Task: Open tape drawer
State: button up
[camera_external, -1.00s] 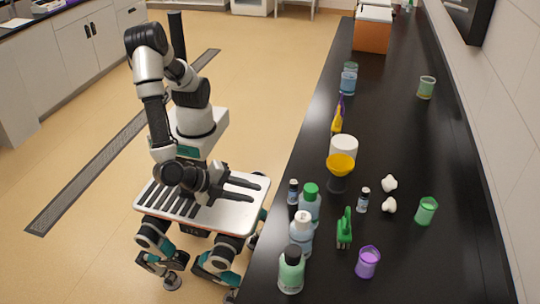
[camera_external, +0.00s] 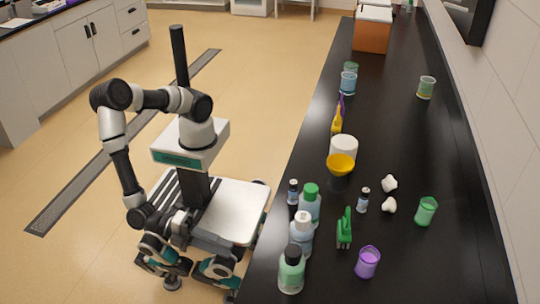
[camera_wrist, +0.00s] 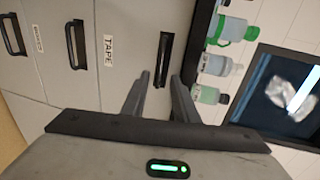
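The tape drawer's grey front (camera_wrist: 125,20), with its white TAPE label (camera_wrist: 108,50), shows in the wrist view, turned sideways. It looks closed. Its black bar handle (camera_wrist: 163,60) lies just beyond my gripper (camera_wrist: 160,75). My gripper's two fingers are apart and empty, one on each side of the handle's near end in the picture. I cannot tell whether they touch it. In the external view my arm hangs low beside the black counter. The drawer front is hidden there, and my fingers are too dark and small to make out.
Another drawer handle (camera_wrist: 75,45) and further labelled drawers lie to the left in the wrist view. Open floor lies left of me.

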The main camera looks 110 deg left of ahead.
jog(key=b+x, duration=0.1)
jog(key=x, duration=0.7)
jog(key=shift+w, duration=0.1)
jog(key=shift+c, duration=0.3)
grip_shut()
